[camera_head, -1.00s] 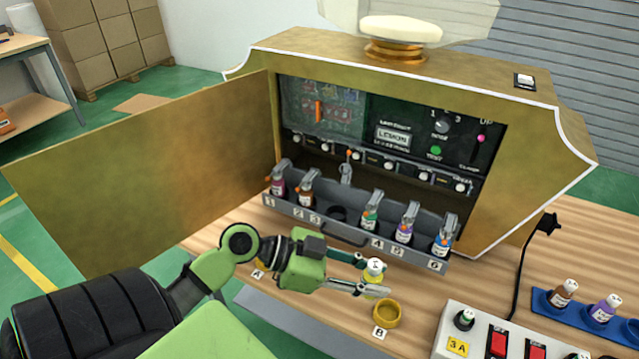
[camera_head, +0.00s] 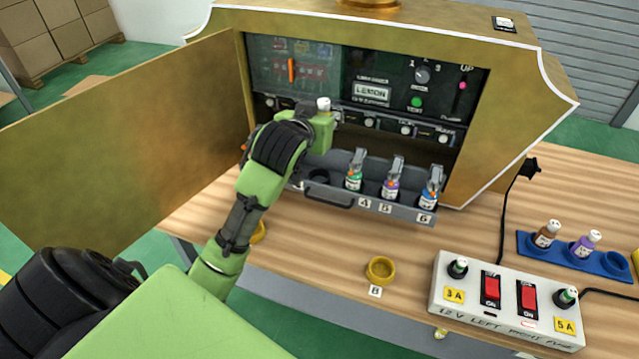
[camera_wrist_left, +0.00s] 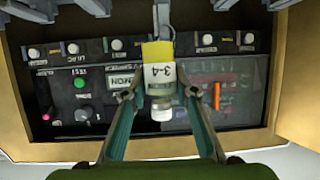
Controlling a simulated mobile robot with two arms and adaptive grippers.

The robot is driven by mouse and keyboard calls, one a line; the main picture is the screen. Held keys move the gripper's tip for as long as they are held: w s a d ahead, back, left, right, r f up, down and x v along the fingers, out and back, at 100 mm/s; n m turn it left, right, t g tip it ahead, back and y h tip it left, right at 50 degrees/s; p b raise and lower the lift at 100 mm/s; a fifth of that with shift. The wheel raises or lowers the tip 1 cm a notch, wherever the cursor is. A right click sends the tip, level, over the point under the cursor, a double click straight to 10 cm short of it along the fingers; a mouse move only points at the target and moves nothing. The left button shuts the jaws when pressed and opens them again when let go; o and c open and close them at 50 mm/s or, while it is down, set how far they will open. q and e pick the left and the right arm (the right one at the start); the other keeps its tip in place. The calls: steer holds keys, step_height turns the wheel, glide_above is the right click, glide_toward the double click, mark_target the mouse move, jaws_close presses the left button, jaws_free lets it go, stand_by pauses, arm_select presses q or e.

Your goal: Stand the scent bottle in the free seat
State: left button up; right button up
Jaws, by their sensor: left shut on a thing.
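My left gripper (camera_head: 322,125) is shut on the scent bottle and holds it in front of the open cabinet. In the head view the bottle's white cap (camera_head: 323,103) shows above the green gripper, and the gripper hides its body. In the left wrist view the bottle (camera_wrist_left: 161,75), yellow with a white "3-4" label, is between the fingertips (camera_wrist_left: 163,98). The free seat (camera_head: 318,177) is a dark round hole in the grey tray (camera_head: 404,212), left of the seat marked 4. The bottle is above the tray, apart from this seat. My right gripper is not in view.
Bottles stand in seats 4 (camera_head: 354,177), 5 (camera_head: 391,188) and 6 (camera_head: 430,199), with grey clamps above. The open door (camera_head: 130,150) is left of my arm. A yellow ring (camera_head: 381,270) and a switch box (camera_head: 508,300) are on the table.

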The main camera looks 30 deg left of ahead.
arm_select(q)
steer(key=shift+w+a+r+n+y, duration=0.2)
steer(key=shift+a+r+n+y, duration=0.35)
steer(key=shift+r, duration=0.3)
steer(key=shift+a+f+g, duration=0.1)
steer(key=shift+f+g, duration=0.2)
steer(key=shift+f, duration=0.05)
step_height(320, 180, down, 17)
steer(key=shift+f+b, duration=0.1)
steer(key=shift+b, duration=0.6)
steer(key=o, duration=1.1)
steer(key=shift+s, duration=0.1)
steer(key=shift+o, duration=0.2)
steer(key=v, duration=1.2)
